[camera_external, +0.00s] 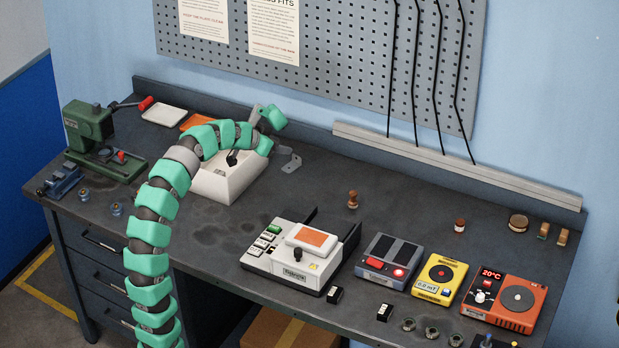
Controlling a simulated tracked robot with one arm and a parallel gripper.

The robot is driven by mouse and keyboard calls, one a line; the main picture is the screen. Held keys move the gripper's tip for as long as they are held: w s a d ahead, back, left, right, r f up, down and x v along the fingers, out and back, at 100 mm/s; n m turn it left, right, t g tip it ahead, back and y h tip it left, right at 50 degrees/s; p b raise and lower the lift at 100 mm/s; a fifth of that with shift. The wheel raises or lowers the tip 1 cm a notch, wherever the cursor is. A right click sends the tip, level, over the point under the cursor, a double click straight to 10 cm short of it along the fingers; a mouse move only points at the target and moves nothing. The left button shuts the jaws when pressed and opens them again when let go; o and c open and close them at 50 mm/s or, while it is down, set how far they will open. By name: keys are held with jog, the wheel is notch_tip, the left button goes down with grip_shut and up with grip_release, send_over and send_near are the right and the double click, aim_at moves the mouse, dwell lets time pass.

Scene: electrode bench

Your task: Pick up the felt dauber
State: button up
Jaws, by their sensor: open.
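A small brown wooden knob-shaped piece (353,199) stands upright on the open middle of the bench. A small red-topped piece with a pale base (459,226) stands farther right. Either could be the felt dauber; I cannot tell which at this size. My gripper (281,140) is at the back left, over the right side of a white open box (222,186). It is open, and I see nothing held in it. It is well to the left of both small pieces and touches neither. My arm hides part of the box and what lies in it.
A white instrument (294,274) with an orange-topped pad stands at the front middle. Grey, yellow (439,279) and orange (507,299) devices stand to its right. A green press (104,140) stands far left. The back middle is clear, below a grey rail (450,165).

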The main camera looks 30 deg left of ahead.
jog(key=w+d+f+m+g+h+p, duration=0.3)
jog(key=w+f+m+g+h+p, duration=0.15)
jog(key=w+f, duration=0.4)
jog(key=m+g+h+p, duration=0.3)
jog(key=m+p, duration=0.3)
jog(key=p, duration=0.1)
send_near(353, 199)
jog(key=shift+w+d+f+m+b, duration=0.15)
jog(key=shift+w+d+f+b, duration=0.15)
jog(key=shift+d+f, duration=0.25)
jog(key=shift+w+d+f+m+b, duration=0.15)
jog(key=shift+w+d+f, duration=0.2)
jog(key=shift+f, duration=0.25)
jog(key=shift+r+x, duration=0.15)
jog(key=shift+x, duration=1.25)
jog(key=shift+r+x, duration=0.1)
jog(key=shift+x, duration=1.3)
jog(key=shift+d, duration=0.1)
grip_shut()
